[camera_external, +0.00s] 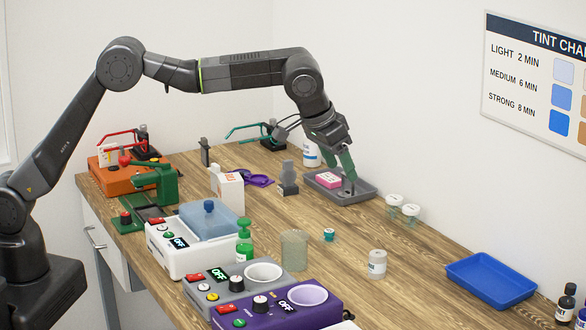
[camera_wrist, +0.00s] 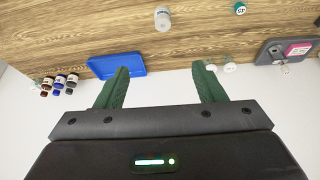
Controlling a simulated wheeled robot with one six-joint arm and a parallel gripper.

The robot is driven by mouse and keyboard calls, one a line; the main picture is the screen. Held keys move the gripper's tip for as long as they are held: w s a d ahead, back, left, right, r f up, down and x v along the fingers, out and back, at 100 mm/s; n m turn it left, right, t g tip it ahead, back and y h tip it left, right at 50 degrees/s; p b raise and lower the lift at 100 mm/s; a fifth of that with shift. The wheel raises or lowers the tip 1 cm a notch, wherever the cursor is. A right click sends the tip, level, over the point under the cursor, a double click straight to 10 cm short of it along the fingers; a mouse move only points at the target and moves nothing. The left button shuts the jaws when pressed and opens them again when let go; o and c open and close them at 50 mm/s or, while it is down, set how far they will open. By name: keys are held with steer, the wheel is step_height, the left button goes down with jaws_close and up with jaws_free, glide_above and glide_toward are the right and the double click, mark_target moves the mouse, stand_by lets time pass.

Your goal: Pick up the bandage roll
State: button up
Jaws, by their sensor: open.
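I cannot pick out a bandage roll for sure. A small whitish labelled cylinder (camera_external: 377,263) stands upright on the right part of the table and could be it or a jar. It also shows at the top of the wrist view (camera_wrist: 162,19). My gripper (camera_external: 348,176) is at the far side of the table, over the grey tray (camera_external: 366,189) in the outside view. In the wrist view its green fingers (camera_wrist: 161,68) are spread with nothing between them. The cylinder is well apart from the fingers.
A pink box (camera_external: 328,180) lies in the grey tray. White-lidded jars (camera_external: 411,209) and a blue tray (camera_external: 490,280) are near the wall. Dark bottles (camera_external: 565,303) stand at the right. A green bottle (camera_external: 243,240) and a clear cup (camera_external: 294,251) stand by the machines. Bare wood surrounds the cylinder.

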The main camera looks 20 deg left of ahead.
steer(key=m+h+b, duration=0.1)
steer(key=m+b, duration=0.1)
steer(key=b, duration=0.6)
glide_toward(377, 253)
steer(key=p+x, duration=0.1)
steer(key=x, duration=0.6)
steer(key=shift+s+d+f+p, duration=0.1)
steer(key=shift+s+d+p, duration=0.1)
steer(key=shift+d+p, duration=0.15)
steer(key=shift+w+a+p+x, duration=0.1)
steer(key=shift+p+x, duration=0.35)
steer(key=shift+x, duration=0.9)
steer(key=shift+w+a+p+x, duration=0.15)
steer(key=shift+p+x, duration=0.3)
steer(key=shift+x, duration=0.85)
steer(key=shift+c, duration=0.2)
steer(key=c, duration=1)
